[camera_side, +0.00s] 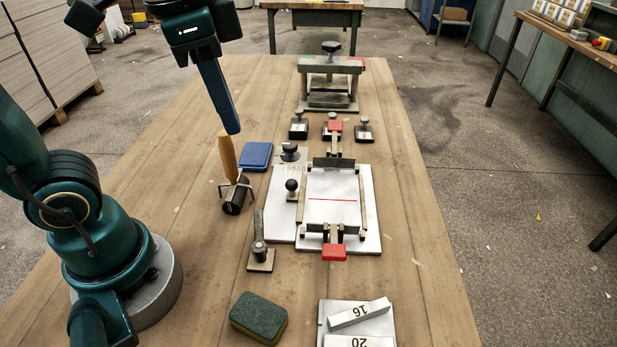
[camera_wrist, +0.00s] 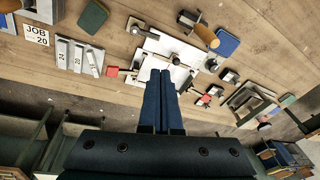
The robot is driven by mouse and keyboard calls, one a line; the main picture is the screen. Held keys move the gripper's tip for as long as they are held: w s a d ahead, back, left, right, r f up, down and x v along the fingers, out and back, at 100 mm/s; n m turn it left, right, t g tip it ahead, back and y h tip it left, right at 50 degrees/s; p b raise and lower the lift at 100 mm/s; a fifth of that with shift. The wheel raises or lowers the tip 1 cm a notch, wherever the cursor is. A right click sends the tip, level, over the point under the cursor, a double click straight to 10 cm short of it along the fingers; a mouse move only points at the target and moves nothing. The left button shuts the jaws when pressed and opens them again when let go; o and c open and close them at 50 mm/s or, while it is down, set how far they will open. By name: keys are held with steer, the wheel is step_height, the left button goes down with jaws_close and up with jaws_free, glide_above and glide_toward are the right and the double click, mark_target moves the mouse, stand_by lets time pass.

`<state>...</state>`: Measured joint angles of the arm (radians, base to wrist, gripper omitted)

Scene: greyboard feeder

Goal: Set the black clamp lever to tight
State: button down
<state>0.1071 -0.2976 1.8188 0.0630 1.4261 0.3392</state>
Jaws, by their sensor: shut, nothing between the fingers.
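My gripper (camera_side: 232,131) has two long blue fingers pressed together, empty, held above the table left of the metal feeder plate (camera_side: 368,220). The closed fingers point up the wrist view (camera_wrist: 160,72) and cover part of the plate. A dark lever (camera_side: 259,232) on a small square base stands at the plate's lower left, apart from it. A black ball knob (camera_side: 291,185) and a black knob (camera_side: 289,149) sit along the plate's left side. I cannot tell for sure which is the clamp lever, nor read its setting. No finger touches any of them.
A wooden-handled roller (camera_side: 228,155) and a blue pad (camera_side: 256,156) lie near my gripper. Red-tipped clamps (camera_side: 334,252) stand at the plate's ends. A green sponge (camera_side: 258,318) and numbered bars (camera_side: 359,312) lie in front. A press frame (camera_side: 331,66) stands behind.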

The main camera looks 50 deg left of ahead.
steer(key=w+d+f+m+g+y, duration=0.1)
steer(key=w+d+f+m+g, duration=0.3)
steer(key=w+d+f, duration=0.1)
steer(key=shift+w+d+m+y, duration=0.35)
steer(key=shift+w+d, duration=0.35)
steer(key=shift+w, duration=0.25)
steer(key=shift+f, duration=0.1)
glide_toward(259, 233)
steer(key=w+f, duration=0.2)
steer(key=f, duration=0.1)
steer(key=w+f, duration=0.1)
steer(key=shift+w+d+f, duration=0.15)
steer(key=shift+w+d, duration=0.05)
steer(key=shift+d, duration=0.1)
steer(key=shift+s+a+f, duration=0.45)
steer(key=shift+s+a, duration=0.05)
steer(key=shift+a, duration=0.15)
steer(key=shift+s+a+f, duration=0.5)
steer(key=shift+s+a, duration=0.05)
steer(key=shift+a, duration=0.05)
